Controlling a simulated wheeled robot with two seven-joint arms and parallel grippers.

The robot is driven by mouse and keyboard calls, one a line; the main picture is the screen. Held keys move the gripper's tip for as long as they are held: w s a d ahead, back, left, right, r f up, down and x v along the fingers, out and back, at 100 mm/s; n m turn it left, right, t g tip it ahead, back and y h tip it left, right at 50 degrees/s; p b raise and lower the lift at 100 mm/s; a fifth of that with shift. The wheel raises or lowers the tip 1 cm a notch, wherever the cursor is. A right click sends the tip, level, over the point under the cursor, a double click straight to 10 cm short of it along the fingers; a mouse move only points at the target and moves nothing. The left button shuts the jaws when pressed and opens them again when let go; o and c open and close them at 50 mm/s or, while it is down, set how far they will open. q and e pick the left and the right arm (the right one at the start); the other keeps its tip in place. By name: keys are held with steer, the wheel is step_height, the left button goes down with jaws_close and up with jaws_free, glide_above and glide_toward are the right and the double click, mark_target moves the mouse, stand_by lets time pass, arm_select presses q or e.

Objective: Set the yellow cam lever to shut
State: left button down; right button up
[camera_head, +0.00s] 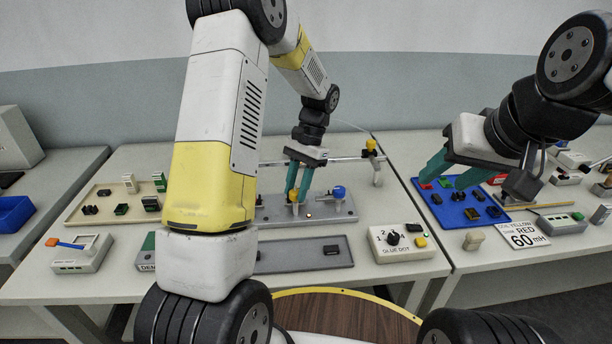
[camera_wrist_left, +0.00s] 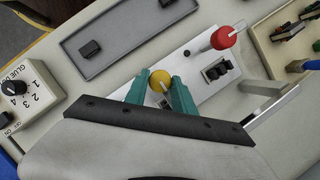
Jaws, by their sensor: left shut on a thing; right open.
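The yellow cam lever shows as a round yellow knob in the left wrist view (camera_wrist_left: 158,82), with a pale bar across it. It sits on a light grey fixture plate (camera_head: 325,209). My left gripper (camera_head: 297,192) reaches down from above, its teal fingers on either side of the yellow knob and shut on it. The gripper body hides the lever's far side. My right gripper (camera_head: 455,172) is open and empty, above the blue tray (camera_head: 433,212) on the right.
A blue knob (camera_head: 338,191) stands on the plate right of my left gripper. A red knob (camera_wrist_left: 222,37) is on the lever's other side. Nearby are a grey tray (camera_head: 298,262) and the glue dot box (camera_head: 402,254). My left arm hides part of the bench.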

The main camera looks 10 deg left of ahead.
arm_select(q)
steer(key=c, duration=1.1)
jaws_free()
steer(key=shift+o, duration=0.2)
steer(key=v, duration=0.7)
steer(key=shift+w+r, duration=0.2)
steer(key=shift+r, duration=0.15)
steer(key=shift+d, duration=0.1)
